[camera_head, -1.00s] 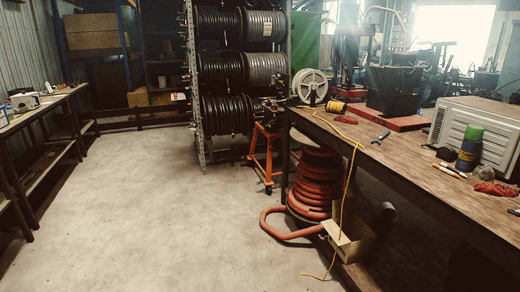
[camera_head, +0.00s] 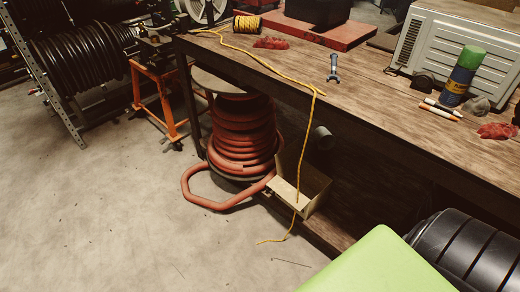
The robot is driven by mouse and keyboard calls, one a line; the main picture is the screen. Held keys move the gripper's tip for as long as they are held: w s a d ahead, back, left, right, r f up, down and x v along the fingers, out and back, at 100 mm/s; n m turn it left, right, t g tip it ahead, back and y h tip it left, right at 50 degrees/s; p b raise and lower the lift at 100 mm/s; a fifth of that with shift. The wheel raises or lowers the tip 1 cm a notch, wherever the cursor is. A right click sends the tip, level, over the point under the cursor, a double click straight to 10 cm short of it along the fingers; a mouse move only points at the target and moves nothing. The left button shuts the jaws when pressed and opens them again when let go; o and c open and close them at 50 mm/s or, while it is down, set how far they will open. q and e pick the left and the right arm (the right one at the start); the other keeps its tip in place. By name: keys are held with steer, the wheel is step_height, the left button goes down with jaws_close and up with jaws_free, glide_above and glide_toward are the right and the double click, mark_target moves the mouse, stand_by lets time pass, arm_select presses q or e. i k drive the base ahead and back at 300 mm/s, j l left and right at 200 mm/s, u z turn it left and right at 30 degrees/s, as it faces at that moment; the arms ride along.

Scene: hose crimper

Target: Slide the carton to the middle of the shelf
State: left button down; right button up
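The carton (camera_head: 312,188) is a small open cardboard box at the left end of the workbench's low shelf (camera_head: 328,236). It sits tilted or skewed near the shelf's front edge, with a flap towards the floor side. A yellow rope (camera_head: 298,165) hangs from the bench top across the carton and trails onto the floor. The shelf to the right of the carton is dark and partly hidden. Neither of my grippers is in view.
A red hose coil (camera_head: 242,135) stands left of the carton, its loose end (camera_head: 205,203) looping on the floor near it. The workbench top (camera_head: 290,70) overhangs the shelf and holds a wrench (camera_head: 333,68) and a spray can (camera_head: 461,76). The floor (camera_head: 110,220) at left is clear.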

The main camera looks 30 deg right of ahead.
mark_target(314, 187)
steer(key=i+j, duration=0.1)
steer(key=i, duration=2)
steer(key=i+z, duration=0.1)
steer(key=z, duration=0.4)
steer(key=i+z, duration=0.1)
steer(key=z, duration=0.35)
steer(key=i+z, duration=0.1)
steer(key=z, duration=0.4)
steer(key=j+z, duration=0.15)
steer(key=z, duration=0.3)
steer(key=i, duration=0.05)
